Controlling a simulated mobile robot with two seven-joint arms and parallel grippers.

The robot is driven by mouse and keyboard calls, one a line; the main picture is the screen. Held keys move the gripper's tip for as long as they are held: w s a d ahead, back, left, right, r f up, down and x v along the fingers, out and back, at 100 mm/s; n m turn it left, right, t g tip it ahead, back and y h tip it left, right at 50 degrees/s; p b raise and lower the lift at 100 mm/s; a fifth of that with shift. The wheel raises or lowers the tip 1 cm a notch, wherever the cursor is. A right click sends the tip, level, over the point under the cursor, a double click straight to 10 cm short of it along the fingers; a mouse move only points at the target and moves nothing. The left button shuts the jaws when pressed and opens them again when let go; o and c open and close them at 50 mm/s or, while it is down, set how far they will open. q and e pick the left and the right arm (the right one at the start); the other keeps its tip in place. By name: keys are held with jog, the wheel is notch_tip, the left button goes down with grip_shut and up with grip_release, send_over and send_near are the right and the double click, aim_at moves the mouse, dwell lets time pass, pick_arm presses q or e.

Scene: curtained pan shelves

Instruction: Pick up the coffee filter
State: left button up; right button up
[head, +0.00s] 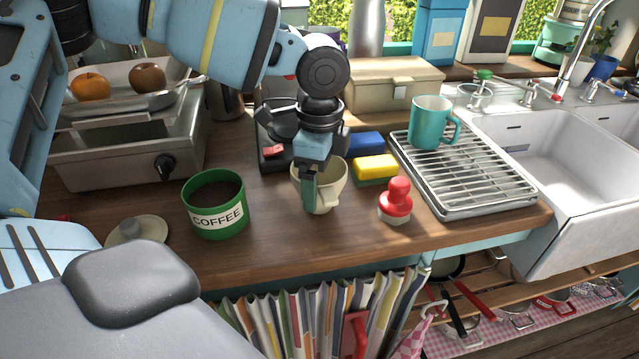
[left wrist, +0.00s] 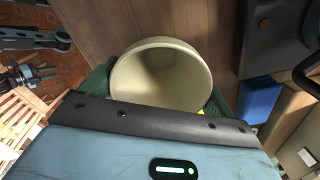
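The coffee filter is a cream cup with a handle (head: 329,190); it is on the wooden counter or very close above it, beside the sponges. In the left wrist view I look into its empty round opening (left wrist: 162,78). My left gripper (head: 312,193) points down at it. One green finger lies in front of its wall in the head view. In the left wrist view a finger shows at each side of it, partly hidden by its rim. Whether both fingers press on it I cannot tell. My right gripper is not in view.
A green COFFEE container (head: 216,222) stands left of the filter, a red-topped bottle (head: 396,203) right. Blue (head: 365,144) and yellow (head: 376,167) sponges lie behind. A dish rack (head: 483,192) with a teal mug (head: 430,122) stands before the sink. A dark appliance (head: 268,145) is close behind.

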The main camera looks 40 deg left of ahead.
pick_arm(q)
jog(key=c, duration=0.5)
jog(key=shift+r, duration=0.1)
